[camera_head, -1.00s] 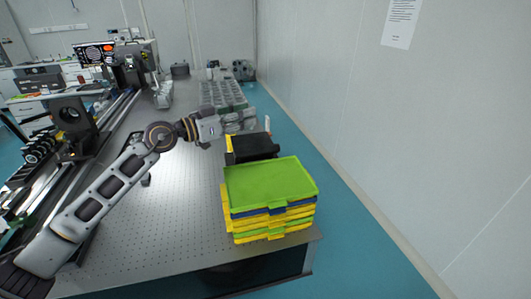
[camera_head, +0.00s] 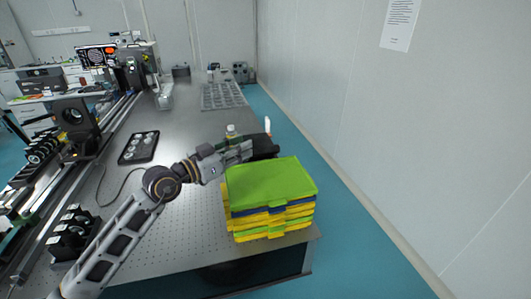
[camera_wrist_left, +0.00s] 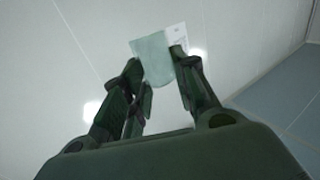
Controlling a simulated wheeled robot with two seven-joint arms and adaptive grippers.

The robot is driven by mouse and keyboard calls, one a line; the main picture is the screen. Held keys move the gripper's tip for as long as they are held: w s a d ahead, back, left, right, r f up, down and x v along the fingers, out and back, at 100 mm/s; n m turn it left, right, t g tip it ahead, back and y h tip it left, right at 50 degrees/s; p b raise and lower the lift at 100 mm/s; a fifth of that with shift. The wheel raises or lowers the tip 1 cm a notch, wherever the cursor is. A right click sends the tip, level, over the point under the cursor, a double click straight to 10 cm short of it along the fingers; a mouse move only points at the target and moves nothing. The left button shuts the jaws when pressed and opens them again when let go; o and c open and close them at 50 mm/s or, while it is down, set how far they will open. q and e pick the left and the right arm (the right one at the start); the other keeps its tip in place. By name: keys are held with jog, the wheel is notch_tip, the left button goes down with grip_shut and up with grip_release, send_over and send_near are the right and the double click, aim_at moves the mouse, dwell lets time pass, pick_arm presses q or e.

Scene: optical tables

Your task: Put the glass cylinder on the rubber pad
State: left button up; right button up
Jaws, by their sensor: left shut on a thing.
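My left gripper (camera_head: 246,151) is over the near right part of the table, just behind the stacked trays. In the left wrist view my left gripper (camera_wrist_left: 158,80) is shut on a pale green, see-through piece (camera_wrist_left: 153,60), which looks like the glass cylinder. It sits between the fingertips, with the wall behind it. I cannot pick out the rubber pad for sure. My right gripper is not in view.
Green, blue and yellow trays (camera_head: 270,183) are stacked at the near right table corner. A small white-capped bottle (camera_head: 231,130) stands behind the gripper. A black tray with pale discs (camera_head: 139,148) lies at left. A grid rack (camera_head: 222,96) is farther back. The middle of the table is bare.

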pick_arm(q)
jog(key=shift+s+a+f+n+t+y, duration=1.1)
jog(key=shift+s+a+f+n+y, duration=1.15)
jog(key=shift+f, duration=2.7)
jog(key=shift+s+a+f+n+t+y, duration=1.35)
jog(key=shift+a+f+y, duration=1.05)
jog(key=shift+a+f, duration=2)
jog(key=shift+s+a+f+n+t+y, duration=0.85)
jog(key=shift+s+a+f+n+y, duration=1)
jog(key=shift+f, duration=3.65)
jog(key=shift+s+a+f+m+y, duration=0.1)
jog(key=shift+s+a+m+y, duration=0.1)
jog(key=shift+a+m+y, duration=0.25)
jog(key=shift+a, duration=0.3)
